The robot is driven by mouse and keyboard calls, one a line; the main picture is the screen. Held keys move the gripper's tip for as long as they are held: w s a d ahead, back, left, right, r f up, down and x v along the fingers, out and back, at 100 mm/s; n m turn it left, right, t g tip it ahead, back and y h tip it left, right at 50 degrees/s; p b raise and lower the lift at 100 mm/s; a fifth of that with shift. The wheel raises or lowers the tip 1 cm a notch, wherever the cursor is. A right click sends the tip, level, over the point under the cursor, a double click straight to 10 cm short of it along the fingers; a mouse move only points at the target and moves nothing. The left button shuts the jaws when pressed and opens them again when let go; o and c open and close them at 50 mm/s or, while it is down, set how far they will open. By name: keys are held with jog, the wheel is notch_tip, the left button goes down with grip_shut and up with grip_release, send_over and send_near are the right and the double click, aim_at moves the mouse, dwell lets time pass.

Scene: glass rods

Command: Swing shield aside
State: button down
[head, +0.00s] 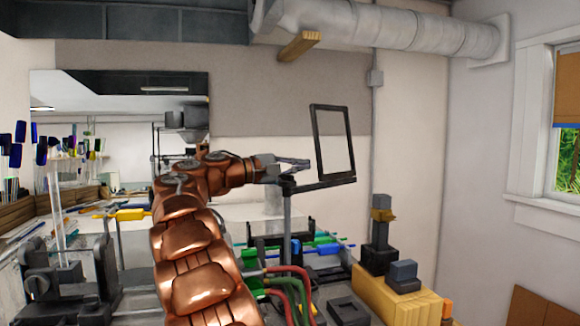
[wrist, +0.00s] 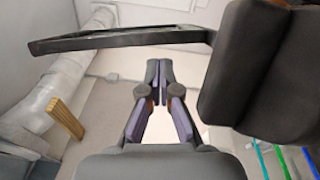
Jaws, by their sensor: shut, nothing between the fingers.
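The shield (head: 316,145) is an upright dark-framed rectangular panel with a see-through middle, right of centre in the head view. It is carried on a dark horizontal arm (head: 325,184) joined to the top of a grey post (head: 287,212). In the wrist view, the shield's dark frame (wrist: 120,40) crosses the upper left, beyond the fingertips. My gripper (head: 305,163) is level with the shield's lower part, just left of it and above the post. The fingers (wrist: 159,72) are together and empty; contact with the shield cannot be told.
A large dark block (wrist: 250,75) fills the right side of the wrist view, close to my fingers. Below are coloured hoses (head: 290,285), a yellow block (head: 395,298) and a dark stand (head: 379,240). A duct (head: 390,28) runs overhead. The wall side right of the shield is clear.

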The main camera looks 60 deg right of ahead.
aim_at(325, 161)
jog(key=x, duration=0.5)
jog(key=shift+d, duration=0.1)
jog(key=shift+p, duration=0.35)
jog(key=shift+s+r+m+g+y+p, duration=0.35)
jog(key=shift+s+m+g+y+p, duration=0.35)
jog(key=shift+s+g+p, duration=0.4)
jog(key=s+m+g+y+p, duration=0.1)
jog(key=p, duration=0.1)
jog(key=s+a+m+g+y+p, duration=0.1)
jog(key=p, duration=0.1)
jog(key=s+m+g+y+p, duration=0.1)
jog(key=y, duration=0.1)
jog(key=shift+a+f+m+g+p, duration=0.25)
jog(key=shift+f+m+g+p, duration=0.05)
jog(key=shift+f+p, duration=0.1)
jog(key=shift+s, duration=0.1)
